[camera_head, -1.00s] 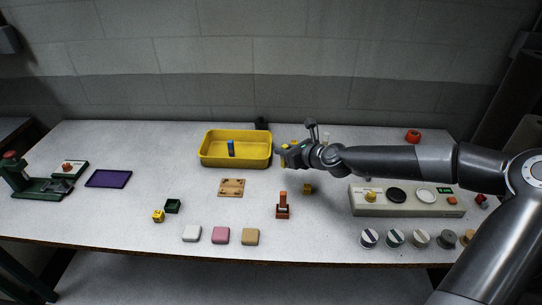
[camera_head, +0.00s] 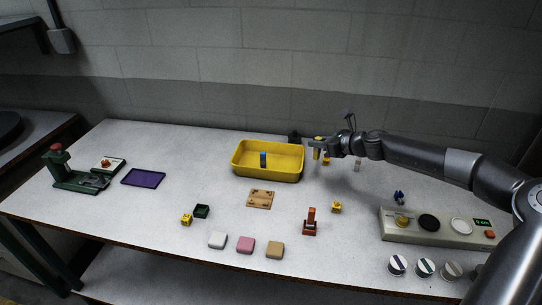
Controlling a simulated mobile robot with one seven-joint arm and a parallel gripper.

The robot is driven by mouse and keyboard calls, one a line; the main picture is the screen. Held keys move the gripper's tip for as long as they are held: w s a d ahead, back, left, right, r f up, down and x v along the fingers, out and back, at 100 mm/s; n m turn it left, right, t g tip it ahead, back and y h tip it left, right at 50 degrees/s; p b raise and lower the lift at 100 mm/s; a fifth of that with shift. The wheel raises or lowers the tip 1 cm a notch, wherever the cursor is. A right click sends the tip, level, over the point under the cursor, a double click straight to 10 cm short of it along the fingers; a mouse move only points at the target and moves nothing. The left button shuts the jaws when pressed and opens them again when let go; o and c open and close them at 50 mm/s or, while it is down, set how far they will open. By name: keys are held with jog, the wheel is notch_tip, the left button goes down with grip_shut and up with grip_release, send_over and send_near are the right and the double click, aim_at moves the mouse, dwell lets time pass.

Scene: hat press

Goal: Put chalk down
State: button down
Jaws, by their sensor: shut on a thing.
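My gripper (camera_head: 317,150) is at the right end of the yellow tray, a little above the table. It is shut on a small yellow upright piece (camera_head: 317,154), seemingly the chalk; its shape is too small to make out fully. The yellow tray (camera_head: 268,175) stands at the back middle, and a blue upright piece (camera_head: 263,160) is in it. The held piece appears just outside the tray's right wall. I cannot tell whether it touches the table.
A small clear or white cylinder (camera_head: 357,165) and another yellow piece (camera_head: 327,161) stand near my gripper. A control panel (camera_head: 438,230) is at right.

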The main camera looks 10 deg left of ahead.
jog(key=w+a+n+g, duration=0.2)
jog(key=w+a, duration=0.2)
send_over(273, 165)
notch_tip(273, 165, down, 6)
jog(key=shift+y, duration=0.5)
jog(key=shift+s+f, duration=0.1)
jog(key=shift+f, duration=1.9)
jog(key=shift+f, duration=0.15)
jog(key=c, duration=1.6)
grip_release()
